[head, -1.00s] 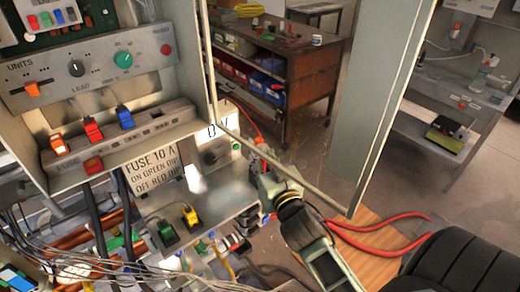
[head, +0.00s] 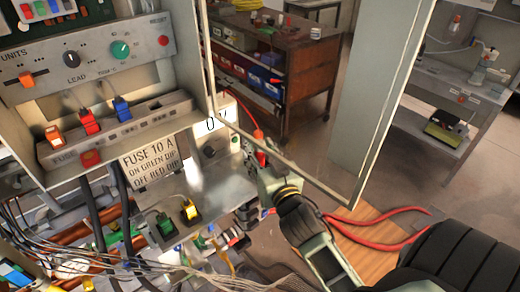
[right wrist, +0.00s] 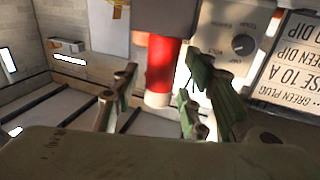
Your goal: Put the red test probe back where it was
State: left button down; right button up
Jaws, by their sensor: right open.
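The red test probe (right wrist: 160,68) is a red cylinder with a paler end. In the right wrist view it stands between the two green-padded fingers of my right gripper (right wrist: 157,92), with gaps on both sides. A grey block hides its other end. In the head view a small part of the red probe (head: 261,158) shows at the tips of my right gripper (head: 259,166), beside the panel. The gripper is open around the probe. A grey meter with a dial (head: 212,146) is just to the left. My left gripper is not in view.
A fuse sign (head: 150,166) and a ledge with green and yellow plugs (head: 190,210) are left of my right gripper. Loose wires (head: 70,255) fill the lower left. Red cables (head: 375,235) lie at the lower right.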

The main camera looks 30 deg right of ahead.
jog(key=shift+r, duration=0.1)
jog(key=shift+b+v, duration=0.95)
jog(key=shift+v, duration=5.05)
jog(key=w+a+f+n+g+y, duration=0.1)
jog(key=a+f+g, duration=0.1)
jog(key=f, duration=1)
jog(key=a+f+n+g+y, duration=0.1)
jog(key=a+f+g+y, duration=0.15)
jog(key=f, duration=1.05)
jog(key=s+a+f+n+g, duration=0.1)
jog(key=s+a+f+g, duration=0.15)
jog(key=f, duration=0.65)
jog(key=s+a+f+g, duration=0.1)
jog(key=s+f+g, duration=0.15)
jog(key=f, duration=0.65)
jog(key=s+d+f+n+g, duration=0.1)
jog(key=s+f+g, duration=0.2)
jog(key=s+f, duration=0.7)
jog(key=s+d+f+n+g, duration=0.1)
jog(key=s+f+g, duration=0.3)
jog(key=s+f, duration=0.7)
jog(key=s, duration=0.7)
jog(key=shift+f, duration=0.2)
jog(key=shift+f+y, duration=0.1)
jog(key=shift+y, duration=0.15)
